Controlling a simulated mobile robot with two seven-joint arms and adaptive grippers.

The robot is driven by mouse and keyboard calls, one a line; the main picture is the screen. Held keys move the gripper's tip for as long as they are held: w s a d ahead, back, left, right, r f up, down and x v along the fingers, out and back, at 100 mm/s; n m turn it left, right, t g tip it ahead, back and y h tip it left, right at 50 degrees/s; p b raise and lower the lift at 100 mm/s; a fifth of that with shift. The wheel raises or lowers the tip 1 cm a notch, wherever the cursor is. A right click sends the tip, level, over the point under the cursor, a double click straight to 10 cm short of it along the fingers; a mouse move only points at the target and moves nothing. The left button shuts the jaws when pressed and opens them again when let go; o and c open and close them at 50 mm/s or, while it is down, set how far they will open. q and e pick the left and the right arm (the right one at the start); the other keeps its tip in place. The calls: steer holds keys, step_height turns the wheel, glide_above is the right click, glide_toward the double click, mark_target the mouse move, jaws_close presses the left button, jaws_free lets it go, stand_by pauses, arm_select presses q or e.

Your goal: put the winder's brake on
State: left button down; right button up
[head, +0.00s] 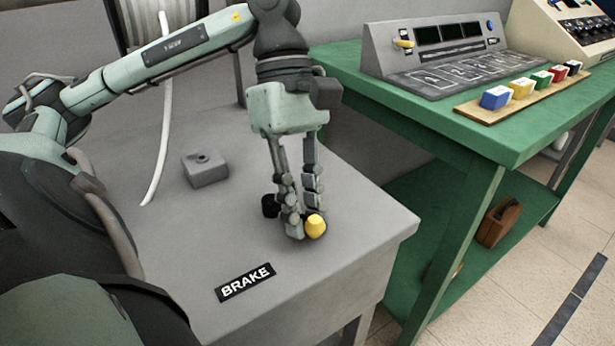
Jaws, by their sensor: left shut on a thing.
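My left gripper (303,222) reaches down over the grey bench top in the head view. Its fingers are closed around a brake lever, whose yellow knob (316,226) shows at the fingertips. A dark round part (270,206) shows just left of the fingers; the fingers hide what lies between it and the knob. A black label reading BRAKE (245,282) lies on the bench top in front of the lever. My right gripper is not in view.
A grey block (205,169) with a hole sits on the grey bench (370,240). A white cable or strand (163,130) hangs at the left. A green table (440,125) at the right bears a console (440,50) and a strip with several coloured blocks (520,88). A brown case (499,222) rests on its lower shelf.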

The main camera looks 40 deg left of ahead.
arm_select(q)
steer(key=shift+s+d+r, duration=0.1)
steer(key=shift+d, duration=0.05)
stand_by(0.3)
steer(key=c, duration=1.4)
jaws_free()
steer(key=shift+r, duration=0.25)
steer(key=shift+v, duration=3.55)
